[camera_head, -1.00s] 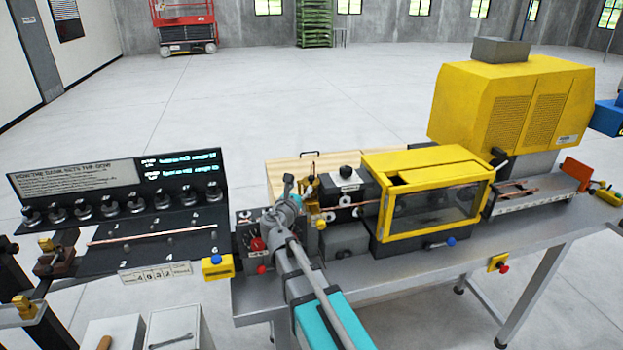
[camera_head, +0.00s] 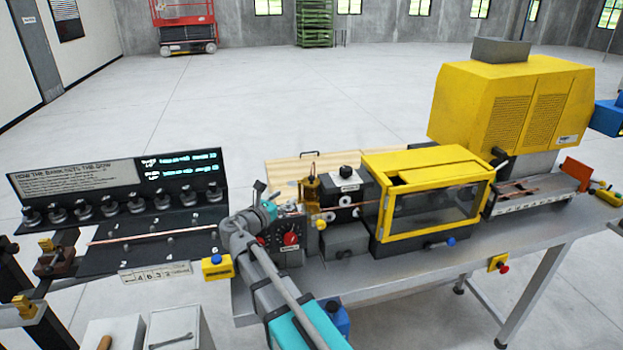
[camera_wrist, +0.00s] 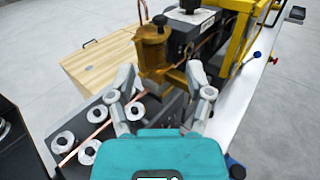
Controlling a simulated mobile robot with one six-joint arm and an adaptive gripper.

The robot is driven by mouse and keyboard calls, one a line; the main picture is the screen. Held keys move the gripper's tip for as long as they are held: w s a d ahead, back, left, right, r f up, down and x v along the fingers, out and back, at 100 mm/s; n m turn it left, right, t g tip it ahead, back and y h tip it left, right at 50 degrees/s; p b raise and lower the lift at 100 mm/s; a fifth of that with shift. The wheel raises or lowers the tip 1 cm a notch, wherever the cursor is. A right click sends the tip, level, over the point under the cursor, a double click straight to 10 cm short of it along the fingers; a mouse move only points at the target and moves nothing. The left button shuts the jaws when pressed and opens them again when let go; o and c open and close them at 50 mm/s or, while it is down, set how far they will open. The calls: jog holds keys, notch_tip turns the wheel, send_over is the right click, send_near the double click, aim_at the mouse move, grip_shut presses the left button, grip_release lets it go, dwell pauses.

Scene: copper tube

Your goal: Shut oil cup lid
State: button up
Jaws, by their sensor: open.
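The brass oil cup (camera_head: 309,190) stands on the line's dark machinery, left of the yellow guarded box. In the wrist view the oil cup (camera_wrist: 153,50) is ahead of my fingers, at the upper middle. A thin upright piece and a small dark knob show at its top; I cannot tell clearly how the lid sits. My gripper (camera_head: 266,203) is left of the cup and apart from it in the head view. In the wrist view my gripper (camera_wrist: 160,77) has its fingers spread, with nothing held between them.
The yellow box with clear panels (camera_head: 430,205) is right of the cup. Rollers with a copper tube (camera_wrist: 97,138) lie below left of my fingers. A panel with a red knob (camera_head: 291,239) is close to my wrist. A wooden box (camera_wrist: 100,58) is behind.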

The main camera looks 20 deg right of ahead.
aim_at(310, 179)
jog(key=x, duration=1.3)
jog(key=shift+w+d, duration=0.25)
grip_shut()
